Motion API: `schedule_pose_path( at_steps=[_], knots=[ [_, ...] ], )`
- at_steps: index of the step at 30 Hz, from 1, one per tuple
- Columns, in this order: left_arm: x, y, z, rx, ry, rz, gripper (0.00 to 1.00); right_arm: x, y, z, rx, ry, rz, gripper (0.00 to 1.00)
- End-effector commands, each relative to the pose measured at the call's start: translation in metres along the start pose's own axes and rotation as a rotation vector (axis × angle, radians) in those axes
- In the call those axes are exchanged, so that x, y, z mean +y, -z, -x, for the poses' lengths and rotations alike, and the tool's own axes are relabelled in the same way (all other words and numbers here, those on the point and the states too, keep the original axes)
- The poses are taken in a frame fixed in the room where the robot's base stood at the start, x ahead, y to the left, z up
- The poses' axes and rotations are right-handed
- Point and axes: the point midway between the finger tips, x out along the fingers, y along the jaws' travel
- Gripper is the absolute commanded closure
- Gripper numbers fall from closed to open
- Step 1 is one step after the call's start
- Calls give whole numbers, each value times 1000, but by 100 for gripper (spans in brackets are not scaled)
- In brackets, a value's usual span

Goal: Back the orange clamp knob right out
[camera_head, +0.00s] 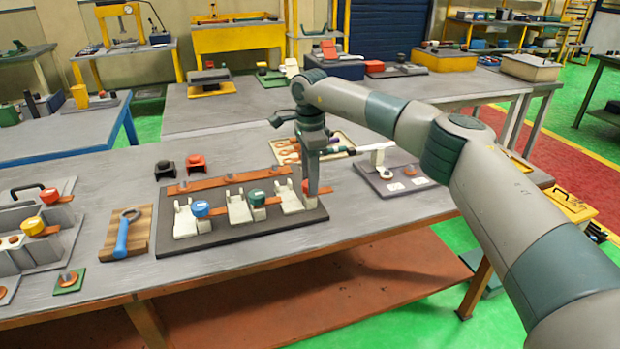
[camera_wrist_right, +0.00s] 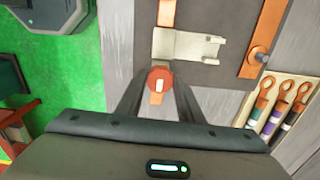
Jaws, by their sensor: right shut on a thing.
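A round red-orange knob (camera_wrist_right: 159,79) with a white mark on top sits between the fingertips of my right gripper (camera_wrist_right: 160,86) in the wrist view. The gripper is shut on it from above. In the head view my right gripper (camera_head: 311,186) points straight down at the right end of the dark clamp base (camera_head: 240,232), and its fingers hide most of the knob. A blue knob (camera_head: 200,209) and a green knob (camera_head: 256,197) stand on the same base beside pale brackets (camera_head: 186,219). My left gripper is not in view.
A grey fixture (camera_head: 60,245) at the left carries a red knob (camera_head: 49,196) and an orange-yellow knob (camera_head: 33,226). A blue-handled tool (camera_head: 123,236) lies on a wooden board. A tool tray (camera_wrist_right: 250,105) stands close to the base. Bare tabletop lies in front.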

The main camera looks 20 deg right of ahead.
Motion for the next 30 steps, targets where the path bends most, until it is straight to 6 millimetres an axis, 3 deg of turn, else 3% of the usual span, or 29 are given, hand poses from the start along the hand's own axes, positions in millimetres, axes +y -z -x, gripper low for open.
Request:
schedule_pose_path(
  at_steps=[13,14,15,16,30],
  knots=[
    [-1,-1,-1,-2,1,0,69,3,0,-7,3,-13,16,88],
    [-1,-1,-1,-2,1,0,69,3,0,-7,3,-13,16,59],
    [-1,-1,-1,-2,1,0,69,3,0,-7,3,-13,15,49],
    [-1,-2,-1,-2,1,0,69,3,0,-7,3,-12,15,48],
    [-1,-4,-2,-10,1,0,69,1,0,4,1,-4,13,48]
  ],
)
